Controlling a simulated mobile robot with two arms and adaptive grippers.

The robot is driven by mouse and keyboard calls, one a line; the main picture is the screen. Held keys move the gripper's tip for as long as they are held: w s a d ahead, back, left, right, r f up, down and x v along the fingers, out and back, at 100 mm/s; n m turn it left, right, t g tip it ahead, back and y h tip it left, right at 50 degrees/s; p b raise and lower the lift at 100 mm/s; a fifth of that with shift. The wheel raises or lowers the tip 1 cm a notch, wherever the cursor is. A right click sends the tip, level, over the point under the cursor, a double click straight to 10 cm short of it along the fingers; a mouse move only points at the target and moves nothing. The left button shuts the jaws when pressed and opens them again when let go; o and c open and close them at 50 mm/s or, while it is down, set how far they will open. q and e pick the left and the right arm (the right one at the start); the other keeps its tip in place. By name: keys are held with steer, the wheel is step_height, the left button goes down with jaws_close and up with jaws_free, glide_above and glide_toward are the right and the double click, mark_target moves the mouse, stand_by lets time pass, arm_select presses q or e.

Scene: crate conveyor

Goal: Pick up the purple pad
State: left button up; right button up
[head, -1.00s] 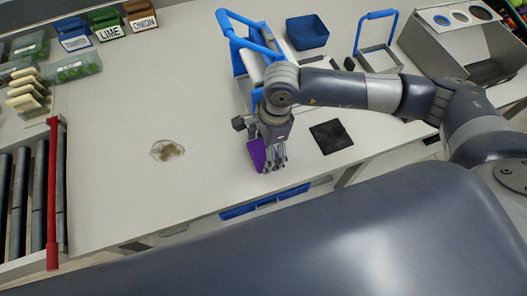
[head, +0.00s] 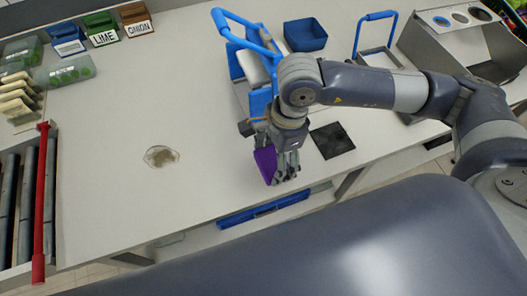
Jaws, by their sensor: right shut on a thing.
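The purple pad (head: 265,163) is near the front edge of the white counter, in the middle of the head view. My right gripper (head: 285,173) is shut on the purple pad, with the pad showing at the left side of its fingers. The gripper points down and covers part of the pad. I cannot tell whether the pad is clear of the counter. My left gripper is not in view.
A black square pad (head: 332,140) lies just right of the gripper. A blue-handled carrier (head: 240,75) stands behind it, with a blue bin (head: 305,35) further back. A brownish stain (head: 161,156) lies on open counter to the left. A red bar (head: 43,200) borders rollers at far left.

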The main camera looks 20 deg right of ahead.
steer(key=s+d+r+p, duration=0.1)
steer(key=s+d+p, duration=0.3)
steer(key=s, duration=0.7)
steer(key=shift+s+p, duration=0.15)
steer(key=shift+p, duration=1.25)
